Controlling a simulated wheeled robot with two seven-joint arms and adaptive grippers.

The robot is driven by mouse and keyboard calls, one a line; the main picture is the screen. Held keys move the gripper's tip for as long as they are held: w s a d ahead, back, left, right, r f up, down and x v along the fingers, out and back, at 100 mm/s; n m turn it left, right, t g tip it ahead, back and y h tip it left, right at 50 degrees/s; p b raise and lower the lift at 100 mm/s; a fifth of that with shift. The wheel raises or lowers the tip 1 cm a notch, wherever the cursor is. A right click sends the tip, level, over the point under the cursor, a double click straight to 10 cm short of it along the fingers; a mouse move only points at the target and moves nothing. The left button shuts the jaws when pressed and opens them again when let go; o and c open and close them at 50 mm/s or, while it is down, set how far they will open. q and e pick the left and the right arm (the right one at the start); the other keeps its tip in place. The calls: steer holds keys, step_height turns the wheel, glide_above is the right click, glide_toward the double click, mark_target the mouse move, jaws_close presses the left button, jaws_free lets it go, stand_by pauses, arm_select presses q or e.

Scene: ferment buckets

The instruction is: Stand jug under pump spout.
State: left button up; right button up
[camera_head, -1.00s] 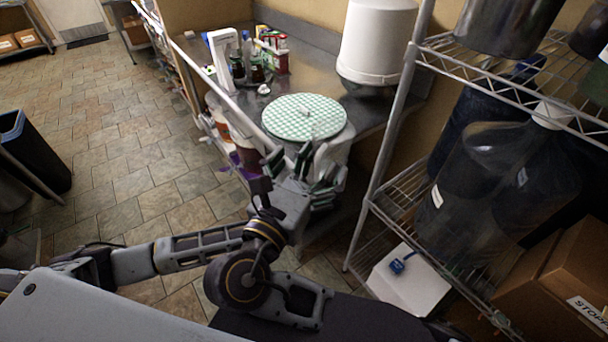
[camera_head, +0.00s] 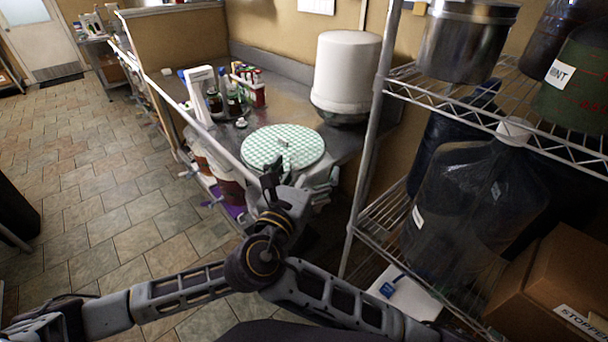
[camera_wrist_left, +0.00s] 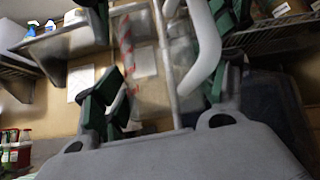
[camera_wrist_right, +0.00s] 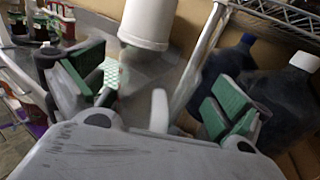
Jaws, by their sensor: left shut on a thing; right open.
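My left gripper (camera_wrist_left: 160,75) shows its green pads in the left wrist view and is shut on a pale, clear jug (camera_wrist_left: 150,90). The jug has red markings and a thick white handle (camera_wrist_left: 207,45). My right gripper (camera_wrist_right: 165,100) is open in the right wrist view. A white, rounded part (camera_wrist_right: 159,110) stands between its fingers; I cannot tell whether it belongs to the jug. In the head view the hands overlap just in front of a green-checked round cover (camera_head: 284,147), hiding most of the jug. I cannot make out the pump spout.
A white bucket (camera_head: 346,75) stands at the back of the steel counter (camera_head: 215,140), with bottles (camera_head: 248,88) at its left. A wire rack (camera_head: 362,150) on the right holds a large dark carboy (camera_head: 470,200) and a steel pot (camera_head: 465,40).

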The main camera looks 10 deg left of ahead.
steer(key=c, duration=0.9)
arm_select(q)
steer(key=o, duration=1.1)
arm_select(e)
steer(key=shift+c, duration=0.8)
arm_select(q)
steer(key=shift+a+f, duration=0.1)
steer(key=shift+v, duration=5.9)
